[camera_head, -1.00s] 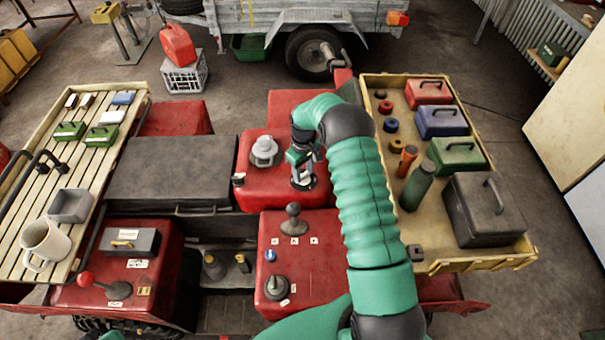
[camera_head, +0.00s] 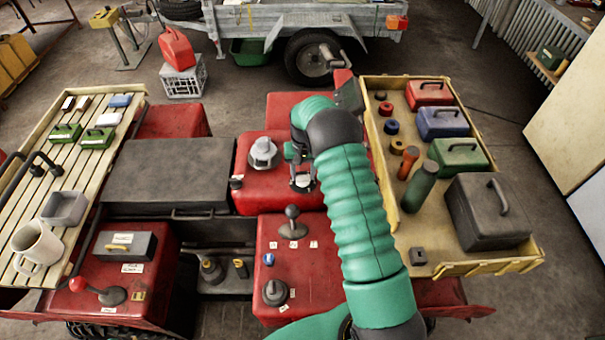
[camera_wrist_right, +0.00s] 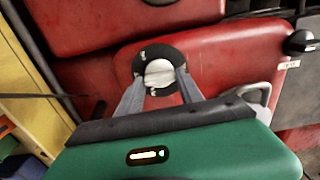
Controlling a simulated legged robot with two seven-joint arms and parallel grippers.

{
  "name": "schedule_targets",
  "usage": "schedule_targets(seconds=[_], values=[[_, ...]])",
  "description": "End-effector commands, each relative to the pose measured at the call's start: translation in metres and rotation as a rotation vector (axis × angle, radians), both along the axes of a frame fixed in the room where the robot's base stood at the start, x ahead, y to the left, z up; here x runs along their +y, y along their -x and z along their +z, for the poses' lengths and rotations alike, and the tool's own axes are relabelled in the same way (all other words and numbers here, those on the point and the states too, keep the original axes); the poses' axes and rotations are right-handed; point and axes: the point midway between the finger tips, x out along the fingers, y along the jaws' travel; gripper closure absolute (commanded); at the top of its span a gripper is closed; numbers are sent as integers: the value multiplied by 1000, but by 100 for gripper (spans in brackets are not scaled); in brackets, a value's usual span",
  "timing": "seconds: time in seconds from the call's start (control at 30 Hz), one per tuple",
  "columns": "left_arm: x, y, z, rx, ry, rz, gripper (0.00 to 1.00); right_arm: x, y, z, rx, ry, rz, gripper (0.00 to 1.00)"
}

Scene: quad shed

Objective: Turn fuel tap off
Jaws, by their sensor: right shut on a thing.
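The fuel tap appears to be a pale knob on a black round plate (camera_wrist_right: 178,54) with small white marks, set on the red tank (camera_wrist_right: 110,27). In the wrist view, the two grey fingers of my right gripper (camera_wrist_right: 160,80) reach to either side of the pale knob and are shut on it. In the head view my right gripper (camera_head: 302,184) points down onto the red tank (camera_head: 290,143), and its fingers and wrist hide most of the tap. My left gripper is not in view.
A grey filler cap (camera_head: 263,153) stands left of my right gripper. A small black knob (camera_head: 236,182) is on the tank's left edge. A gear lever (camera_head: 292,215) stands just in front. A yellow tray (camera_head: 442,264) with boxes and bottles lies to the right.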

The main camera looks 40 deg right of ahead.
Motion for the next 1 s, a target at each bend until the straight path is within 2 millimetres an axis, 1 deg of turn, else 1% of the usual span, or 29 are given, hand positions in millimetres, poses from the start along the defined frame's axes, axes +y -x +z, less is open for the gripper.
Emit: schedule_targets(seconds=[0.53,0.57,0.6,0.7,1.0], values=[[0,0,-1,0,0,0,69,1,1,-1,5,-2,-24,97],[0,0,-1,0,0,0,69,1,1,-1,5,-2,-24,52],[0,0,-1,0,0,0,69,1,1,-1,5,-2,-24,47],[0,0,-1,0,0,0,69,1,1,0,4,-2,-24,35],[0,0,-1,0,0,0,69,1,0,0,2,-1,-23,35]])
